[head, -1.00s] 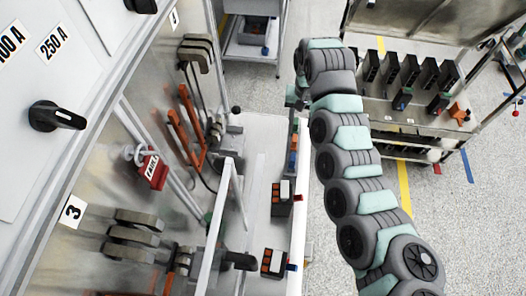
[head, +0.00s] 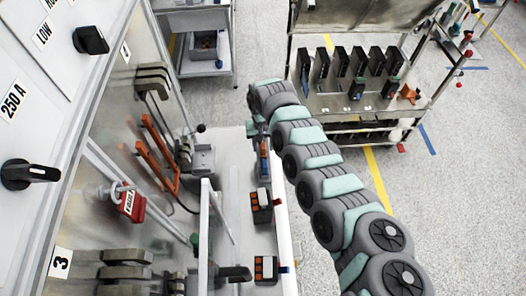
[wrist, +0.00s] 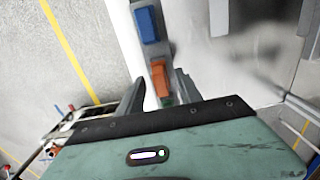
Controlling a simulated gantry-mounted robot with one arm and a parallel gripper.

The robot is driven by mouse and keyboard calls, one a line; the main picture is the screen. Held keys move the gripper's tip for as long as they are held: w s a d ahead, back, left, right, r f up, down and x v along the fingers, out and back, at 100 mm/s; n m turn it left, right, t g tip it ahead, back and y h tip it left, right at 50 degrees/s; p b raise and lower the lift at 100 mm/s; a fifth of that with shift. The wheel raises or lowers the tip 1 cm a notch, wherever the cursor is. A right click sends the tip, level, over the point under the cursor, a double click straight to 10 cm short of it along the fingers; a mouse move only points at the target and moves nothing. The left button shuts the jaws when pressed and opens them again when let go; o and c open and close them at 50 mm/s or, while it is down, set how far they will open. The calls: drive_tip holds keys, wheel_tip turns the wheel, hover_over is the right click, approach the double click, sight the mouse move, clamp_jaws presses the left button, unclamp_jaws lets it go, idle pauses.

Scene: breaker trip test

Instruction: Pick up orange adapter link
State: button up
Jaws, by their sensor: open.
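A small orange piece (wrist: 160,78), which looks like the orange adapter link, lies on the light bench ledge between the fingers of my gripper (wrist: 157,90) in the wrist view. The fingers stand apart on either side of it, open and holding nothing. Its lower end is close to the gripper's dark edge. A blue piece (wrist: 147,25) lies in line beyond it. In the head view the orange piece (head: 264,146) shows small on the ledge, just below the end of my arm. The fingertips are too small to tell there.
Black boxes with orange faces (head: 262,206) (head: 266,269) stand along the ledge. The cabinet with orange handles (head: 158,155) and a red tag (head: 132,203) is on the left. A rack with black modules and another orange part (head: 409,93) stands at the back right. Open floor lies right.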

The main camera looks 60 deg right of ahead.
drive_tip(key=shift+f, duration=0.15)
clamp_jaws()
idle(0.4)
idle(1.0)
